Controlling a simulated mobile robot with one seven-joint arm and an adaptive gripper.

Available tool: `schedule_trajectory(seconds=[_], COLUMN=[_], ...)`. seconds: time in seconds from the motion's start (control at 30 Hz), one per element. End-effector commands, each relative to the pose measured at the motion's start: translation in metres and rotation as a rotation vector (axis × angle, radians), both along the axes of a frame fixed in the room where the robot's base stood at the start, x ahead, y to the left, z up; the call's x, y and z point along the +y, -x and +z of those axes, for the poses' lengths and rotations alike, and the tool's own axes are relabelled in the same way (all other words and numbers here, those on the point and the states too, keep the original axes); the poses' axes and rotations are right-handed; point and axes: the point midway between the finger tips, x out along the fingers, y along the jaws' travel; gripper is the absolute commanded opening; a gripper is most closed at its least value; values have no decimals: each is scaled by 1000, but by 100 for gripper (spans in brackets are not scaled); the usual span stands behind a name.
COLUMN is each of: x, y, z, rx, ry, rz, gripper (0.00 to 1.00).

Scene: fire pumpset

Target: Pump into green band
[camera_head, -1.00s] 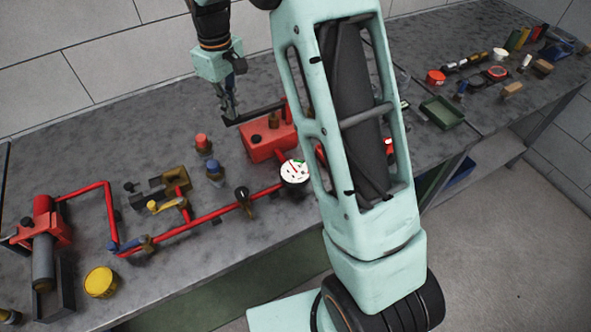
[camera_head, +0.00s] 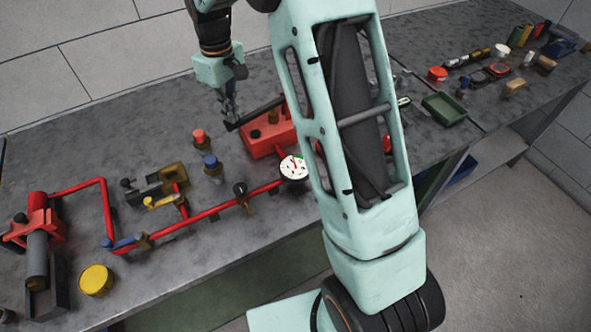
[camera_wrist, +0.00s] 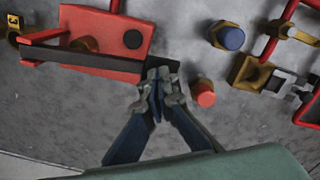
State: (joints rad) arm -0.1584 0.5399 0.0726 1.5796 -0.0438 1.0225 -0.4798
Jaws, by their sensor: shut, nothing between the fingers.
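The red hand pump (camera_head: 262,145) stands on the bench, with its black lever (camera_head: 262,111) reaching left over it. My gripper (camera_head: 230,119) is shut at the lever's free end, with nothing clearly held between its fingers. In the wrist view the closed fingertips (camera_wrist: 160,73) overlap the end of the dark lever (camera_wrist: 105,59), beside the red pump body (camera_wrist: 112,30); exact contact is hard to tell. The round white gauge (camera_head: 294,167) faces up, right of the red pipe. A small green mark shows on its dial, but the needle reading is too small to be sure.
A red-capped fitting (camera_head: 199,138) and a blue-capped fitting (camera_head: 211,163) stand left of the pump. Red pipework (camera_head: 205,213) with valves runs along the bench front. A yellow-topped can (camera_head: 96,280) is at front left. My arm hides the bench right of the gauge.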

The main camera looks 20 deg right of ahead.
Motion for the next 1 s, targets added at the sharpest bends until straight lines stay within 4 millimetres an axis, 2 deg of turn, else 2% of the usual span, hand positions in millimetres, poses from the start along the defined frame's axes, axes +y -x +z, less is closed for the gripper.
schedule_trajectory(seconds=[0.37, 0.67, 1.0], x=[0, 0, -1], y=[1, 1, 0], z=[-27, -17, 14], rx=[4, 3, 2], ry=[0, 0, 1], rz=[0, 0, 0], gripper=[0, 0, 0])
